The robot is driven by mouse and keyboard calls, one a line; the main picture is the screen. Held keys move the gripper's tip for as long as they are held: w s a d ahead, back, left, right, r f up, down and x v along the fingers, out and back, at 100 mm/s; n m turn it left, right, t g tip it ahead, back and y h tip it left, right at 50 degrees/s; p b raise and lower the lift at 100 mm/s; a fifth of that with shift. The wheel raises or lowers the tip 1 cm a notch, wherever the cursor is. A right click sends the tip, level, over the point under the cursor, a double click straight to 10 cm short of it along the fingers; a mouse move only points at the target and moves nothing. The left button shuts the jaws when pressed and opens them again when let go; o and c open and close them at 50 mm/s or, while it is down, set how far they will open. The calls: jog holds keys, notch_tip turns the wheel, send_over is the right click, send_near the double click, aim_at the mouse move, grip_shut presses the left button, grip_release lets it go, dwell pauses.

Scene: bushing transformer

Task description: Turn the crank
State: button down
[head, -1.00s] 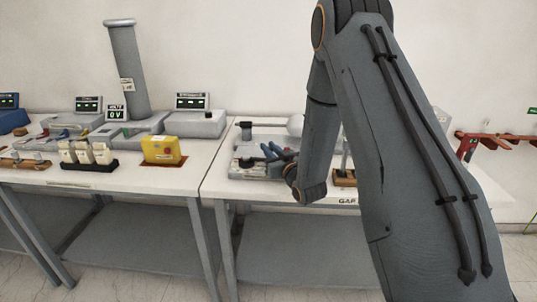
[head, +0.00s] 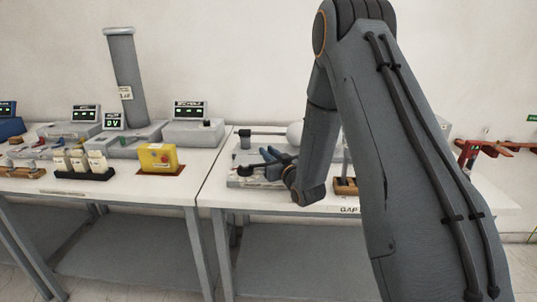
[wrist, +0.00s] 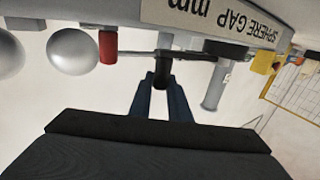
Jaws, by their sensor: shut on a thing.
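My gripper (head: 270,156) is at the grey apparatus on the right-hand table in the head view, its blue fingers pointing left. In the wrist view my gripper (wrist: 161,82) is shut on the dark handle of the crank (wrist: 162,72). A thin dark bar of the crank runs sideways from the handle, under the housing labelled "SPHERE GAP mm" (wrist: 225,20), whose lettering is upside down. Two pale spheres and a red cylinder (wrist: 108,47) are at the left. My forearm hides part of the apparatus in the head view, and the fingers cover part of the handle.
A grey cylinder (wrist: 216,87) hangs close to the right of the fingers in the wrist view. A yellow box (head: 160,158) and several meters stand on the left table (head: 120,187). A red stand (head: 470,152) is at the far right.

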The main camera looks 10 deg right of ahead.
jog(key=c, duration=1.6)
grip_release()
jog(key=shift+d, duration=0.1)
jog(key=shift+c, duration=0.2)
jog(key=shift+s, duration=0.1)
jog(key=b+v, duration=0.2)
jog(key=v, duration=0.4)
jog(key=shift+s, duration=0.35)
jog(key=shift+s+d, duration=0.1)
jog(key=shift+s, duration=0.35)
jog(key=shift+c, duration=0.5)
